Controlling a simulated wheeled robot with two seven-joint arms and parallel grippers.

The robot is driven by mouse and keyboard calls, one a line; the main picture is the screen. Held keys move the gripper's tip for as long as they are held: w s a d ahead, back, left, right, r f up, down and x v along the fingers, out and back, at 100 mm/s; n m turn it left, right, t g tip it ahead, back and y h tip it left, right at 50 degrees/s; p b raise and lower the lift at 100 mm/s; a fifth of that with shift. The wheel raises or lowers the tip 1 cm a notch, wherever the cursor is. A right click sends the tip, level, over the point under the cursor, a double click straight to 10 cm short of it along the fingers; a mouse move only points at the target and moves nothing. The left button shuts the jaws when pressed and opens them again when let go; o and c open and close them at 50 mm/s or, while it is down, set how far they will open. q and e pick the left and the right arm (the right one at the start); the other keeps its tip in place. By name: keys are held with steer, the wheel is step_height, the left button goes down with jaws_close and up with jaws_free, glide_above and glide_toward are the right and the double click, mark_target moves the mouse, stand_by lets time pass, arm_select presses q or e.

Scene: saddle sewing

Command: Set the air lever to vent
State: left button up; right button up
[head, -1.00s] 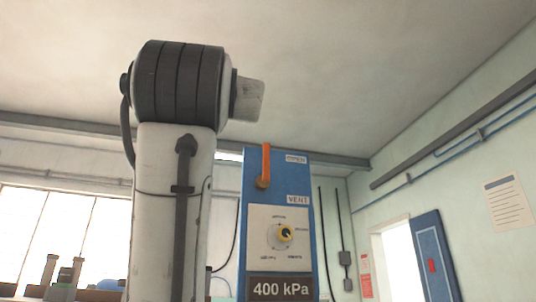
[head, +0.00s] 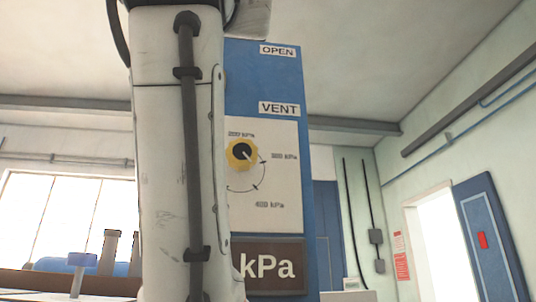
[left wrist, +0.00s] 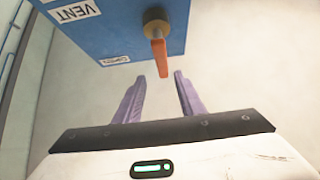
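The blue air panel (head: 262,80) stands behind my arm in the head view, with an OPEN label above a VENT label. Its orange lever is hidden by my arm there. In the left wrist view the orange lever (left wrist: 160,58) sticks out from a brass hub on the blue panel (left wrist: 110,35), pointing toward the OPEN-side label, away from VENT. My left gripper (left wrist: 169,75) is open, its two purple fingers apart. The lever's tip lies close to the gap between the fingertips; I cannot tell whether it is between them. My right gripper is in neither view.
A yellow knob (head: 241,153) sits on a white dial plate, above a dark kPa display (head: 272,266). Small bottle-like objects (head: 108,252) stand at the lower left. A doorway with a blue door (head: 490,240) is at the right.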

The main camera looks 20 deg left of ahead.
arm_select(q)
steer(key=p+x, duration=0.1)
steer(key=x, duration=0.2)
steer(key=p+x, duration=0.2)
steer(key=x, duration=0.1)
steer(key=p+x, duration=0.1)
steer(key=x, duration=0.2)
steer(key=shift+s+a+r+p, duration=0.2)
steer(key=shift+r+p, duration=0.1)
steer(key=shift+r, duration=0.2)
steer(key=shift+w, duration=0.1)
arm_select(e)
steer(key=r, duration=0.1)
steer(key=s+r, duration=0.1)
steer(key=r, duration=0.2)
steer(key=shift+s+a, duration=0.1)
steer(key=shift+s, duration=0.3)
arm_select(q)
jaws_close()
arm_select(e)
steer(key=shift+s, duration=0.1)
